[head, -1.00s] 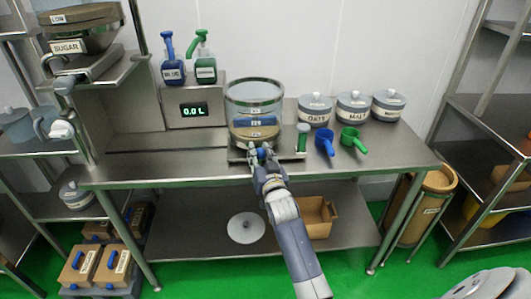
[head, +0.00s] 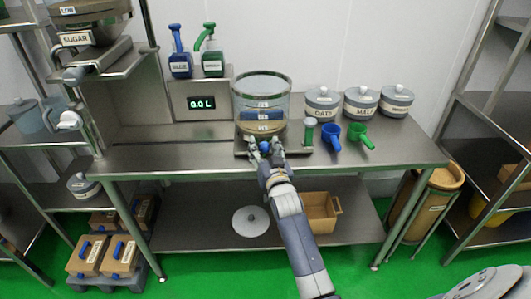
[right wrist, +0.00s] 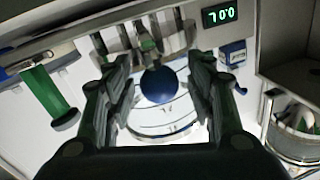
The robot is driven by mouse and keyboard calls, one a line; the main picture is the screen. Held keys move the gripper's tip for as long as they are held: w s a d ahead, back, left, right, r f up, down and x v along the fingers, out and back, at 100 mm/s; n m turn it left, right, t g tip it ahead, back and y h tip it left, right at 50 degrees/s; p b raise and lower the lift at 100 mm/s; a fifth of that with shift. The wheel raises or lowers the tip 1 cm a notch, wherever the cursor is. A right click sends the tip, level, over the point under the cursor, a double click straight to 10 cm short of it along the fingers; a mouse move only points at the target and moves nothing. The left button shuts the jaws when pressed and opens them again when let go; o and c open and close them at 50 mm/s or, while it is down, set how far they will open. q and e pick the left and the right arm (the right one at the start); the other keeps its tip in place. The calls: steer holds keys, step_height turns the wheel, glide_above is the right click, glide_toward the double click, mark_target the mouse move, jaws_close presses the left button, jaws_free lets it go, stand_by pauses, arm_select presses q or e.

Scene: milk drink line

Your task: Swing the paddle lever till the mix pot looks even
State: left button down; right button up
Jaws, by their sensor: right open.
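The mix pot (head: 262,95) is a clear round vessel on a flat metal base on the counter. Through its wall I see a blue band and a tan layer low down; the contents do not look uniform. A round blue knob (right wrist: 159,85), apparently the paddle lever's end, shows in front of the pot in the right wrist view. My right gripper (head: 266,148) is at the pot's front, its fingers open. In the right wrist view the fingers (right wrist: 160,100) stand on either side of the knob, with gaps visible.
A green upright handle (head: 310,132) stands close right of the pot. Blue (head: 331,139) and green (head: 361,137) scoops and lidded jars (head: 322,103) are farther right. The counter's left front is clear.

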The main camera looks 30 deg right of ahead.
steer(key=v, duration=1.2)
steer(key=s+a+f+n+g+y, duration=0.1)
steer(key=s+a+f+g+y, duration=0.15)
steer(key=f, duration=0.95)
steer(key=s+a+f+n+g+y, duration=0.15)
steer(key=s+a+f, duration=0.25)
steer(key=f, duration=0.8)
steer(key=s+a+f+n+g+y, duration=0.1)
steer(key=s+a+f+n+g, duration=0.2)
steer(key=f, duration=0.9)
steer(key=s+f+g, duration=0.4)
steer(key=s+f, duration=0.9)
steer(key=s, duration=0.2)
steer(key=s+d+f+g, duration=0.1)
steer(key=s+f, duration=0.2)
steer(key=s, duration=0.4)
steer(key=s+d+f+n+g, duration=0.1)
steer(key=s+f+g, duration=0.1)
steer(key=s, duration=0.6)
steer(key=s+d+f+n+g, duration=0.1)
steer(key=s+f, duration=0.3)
steer(key=s, duration=0.4)
steer(key=shift+d+g+h, duration=0.3)
steer(key=shift+d+g, duration=0.15)
steer(key=shift+g, duration=0.25)
steer(key=shift+s+f, duration=0.1)
